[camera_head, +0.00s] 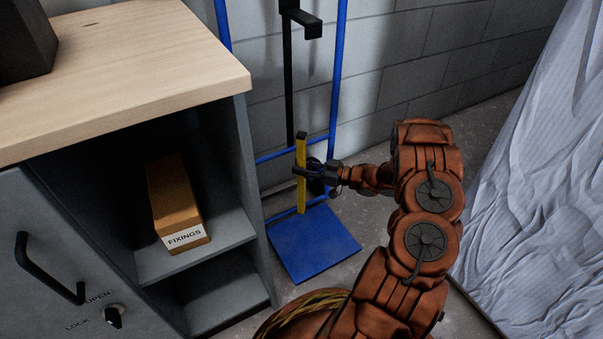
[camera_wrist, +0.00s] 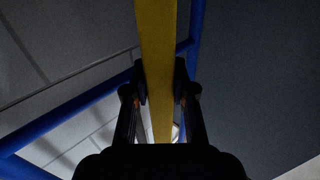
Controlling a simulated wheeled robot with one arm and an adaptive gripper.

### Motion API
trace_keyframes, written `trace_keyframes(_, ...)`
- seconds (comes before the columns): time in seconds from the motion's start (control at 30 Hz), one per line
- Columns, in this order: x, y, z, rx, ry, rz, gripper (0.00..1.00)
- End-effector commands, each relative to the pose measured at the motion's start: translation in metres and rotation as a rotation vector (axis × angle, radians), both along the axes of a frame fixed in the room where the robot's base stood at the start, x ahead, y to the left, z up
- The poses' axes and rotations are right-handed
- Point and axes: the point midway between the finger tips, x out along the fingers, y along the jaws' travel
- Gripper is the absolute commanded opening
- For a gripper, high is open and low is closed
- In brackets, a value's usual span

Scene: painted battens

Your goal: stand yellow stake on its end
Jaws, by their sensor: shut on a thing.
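The yellow stake (camera_head: 301,192) is upright in the head view, with a dark top end. Its lower end is at the blue plate (camera_head: 312,248) of the hand truck; I cannot tell whether it touches the plate. My gripper (camera_head: 303,170) is shut on the stake around its middle, reaching in from the right. In the wrist view the stake (camera_wrist: 157,60) runs between the two dark fingers (camera_wrist: 160,85), which press on it from both sides. The gripper body hides part of the stake there.
The hand truck's blue frame (camera_head: 335,75) stands against the grey block wall (camera_head: 440,60). A cabinet with a wooden top (camera_head: 130,65) is at the left, with a FIXINGS box (camera_head: 174,200) on its shelf. A pale draped sheet (camera_head: 550,190) hangs at the right.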

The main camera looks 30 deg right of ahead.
Motion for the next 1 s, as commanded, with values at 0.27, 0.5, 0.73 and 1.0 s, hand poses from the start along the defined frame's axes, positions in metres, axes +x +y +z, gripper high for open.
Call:
trace_keyframes(0.27, 0.0, 0.001, 0.0, 0.0, -0.001, 0.003, 0.0)
trace_keyframes(0.5, -0.001, 0.0, 0.0, -0.002, -0.001, 0.006, 0.0)
trace_keyframes(0.73, -0.001, 0.0, -0.01, -0.001, 0.0, 0.005, 0.0)
trace_keyframes(1.0, -0.001, -0.001, -0.026, -0.001, -0.001, 0.005, 0.0)
